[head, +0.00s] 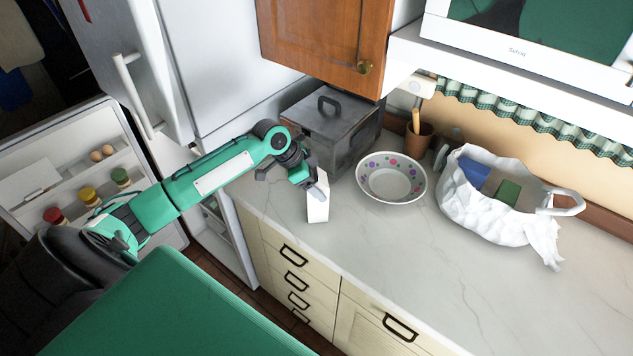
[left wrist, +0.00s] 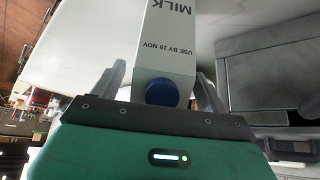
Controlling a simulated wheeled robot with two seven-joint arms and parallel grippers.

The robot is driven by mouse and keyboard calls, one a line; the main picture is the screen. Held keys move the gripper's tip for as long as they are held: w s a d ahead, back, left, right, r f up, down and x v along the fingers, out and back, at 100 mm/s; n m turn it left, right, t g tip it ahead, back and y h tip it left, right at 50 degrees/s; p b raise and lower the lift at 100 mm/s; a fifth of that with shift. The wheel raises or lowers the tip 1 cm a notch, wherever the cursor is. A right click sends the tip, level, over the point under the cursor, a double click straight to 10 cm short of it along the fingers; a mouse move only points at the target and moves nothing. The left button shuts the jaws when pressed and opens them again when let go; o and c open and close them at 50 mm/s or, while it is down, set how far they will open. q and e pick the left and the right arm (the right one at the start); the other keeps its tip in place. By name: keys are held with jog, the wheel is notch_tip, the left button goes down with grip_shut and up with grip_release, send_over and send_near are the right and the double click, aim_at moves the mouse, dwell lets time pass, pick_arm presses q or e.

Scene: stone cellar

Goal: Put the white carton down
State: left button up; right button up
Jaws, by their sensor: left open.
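The white milk carton (head: 317,209) stands upright on the marble counter (head: 400,260), close to its front left edge. My left gripper (head: 312,186) is at the carton's top and is open. In the left wrist view the carton (left wrist: 175,45) shows its MILK lettering and a blue cap (left wrist: 162,92). The open fingers of my left gripper (left wrist: 160,80) lie on either side of it, with a visible gap at the left finger. My right gripper is not in view.
A grey metal box (head: 330,130) stands behind the carton. A spotted bowl (head: 391,178) is to its right, then a white bag (head: 480,210) holding items. A wooden cabinet (head: 325,45) hangs above. The open fridge (head: 70,170) is at left. The counter's front right is clear.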

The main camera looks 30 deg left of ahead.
pick_arm(q)
jog(key=b+v, duration=0.3)
jog(key=v, duration=0.9)
jog(key=shift+w, duration=0.15)
